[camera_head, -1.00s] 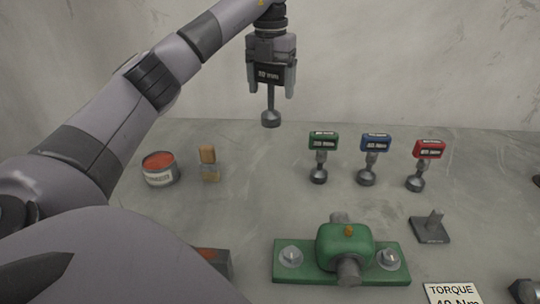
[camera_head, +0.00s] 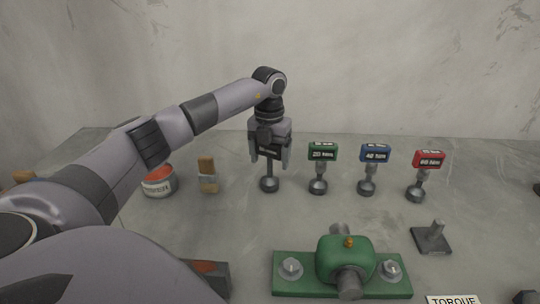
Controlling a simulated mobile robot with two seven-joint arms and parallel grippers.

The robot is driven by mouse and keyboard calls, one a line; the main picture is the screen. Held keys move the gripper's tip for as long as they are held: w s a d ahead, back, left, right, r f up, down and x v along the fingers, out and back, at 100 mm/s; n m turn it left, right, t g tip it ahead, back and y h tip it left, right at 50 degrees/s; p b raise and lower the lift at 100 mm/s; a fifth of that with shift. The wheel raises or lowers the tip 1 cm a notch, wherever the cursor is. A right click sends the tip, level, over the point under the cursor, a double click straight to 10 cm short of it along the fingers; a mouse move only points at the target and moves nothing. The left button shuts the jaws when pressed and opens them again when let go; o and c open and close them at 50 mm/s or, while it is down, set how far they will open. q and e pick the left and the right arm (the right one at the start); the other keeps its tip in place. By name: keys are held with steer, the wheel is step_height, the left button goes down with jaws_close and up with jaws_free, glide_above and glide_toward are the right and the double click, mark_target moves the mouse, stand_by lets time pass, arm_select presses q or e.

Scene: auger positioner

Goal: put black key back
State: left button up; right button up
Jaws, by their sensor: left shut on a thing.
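The black key (camera_head: 269,172) is upright at the left end of the row of keys, its round grey foot at about the same level as the others' feet. Whether the foot touches the table cannot be told. My left gripper (camera_head: 270,157) points down and is shut on the black key's head, which is partly hidden between the fingers. My right gripper is not in view.
Green (camera_head: 323,152), blue (camera_head: 375,153) and red (camera_head: 429,158) keys stand to the right. A brush (camera_head: 207,175) and an orange-topped can (camera_head: 159,181) stand to the left. A green bolted block (camera_head: 345,260) is in front, with a grey post on a plate (camera_head: 432,238) beside it.

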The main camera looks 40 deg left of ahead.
arm_select(q)
steer(key=shift+f, duration=0.1)
steer(key=o, duration=1.6)
steer(key=shift+f, duration=0.1)
step_height(320, 180, up, 12)
steer(key=shift+s+r+b, duration=0.15)
steer(key=shift+r+b, duration=0.05)
steer(key=shift+b, duration=0.2)
steer(key=shift+d, duration=0.1)
